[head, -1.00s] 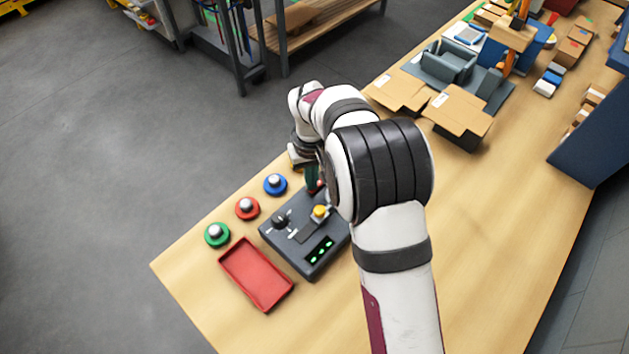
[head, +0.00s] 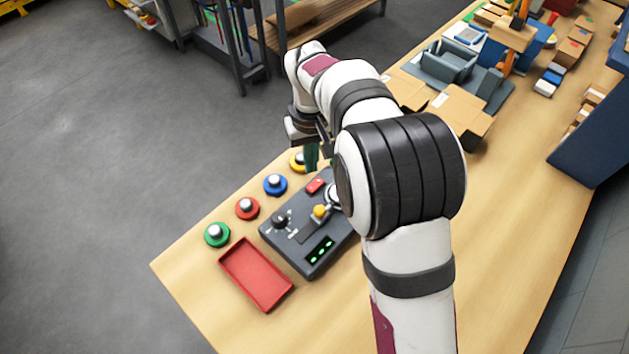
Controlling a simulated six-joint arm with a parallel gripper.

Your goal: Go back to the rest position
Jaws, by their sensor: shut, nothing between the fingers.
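My gripper (head: 312,160) hangs from the white arm above the far end of the dark control box, beside the yellow button. It is shut and empty, with green fingers pointing down; the arm hides part of it. The dark control box (head: 290,250) has a black knob (head: 281,220), a yellow-topped lever (head: 320,211), a red switch (head: 315,185) and green lit displays (head: 320,250). My arm covers the box's right edge.
Green (head: 217,234), red (head: 247,208), blue (head: 275,184) and yellow (head: 297,162) round buttons line the table's left edge. An empty red tray (head: 256,275) lies near the front. Cardboard boxes (head: 458,112) and a grey fixture (head: 450,62) stand farther back.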

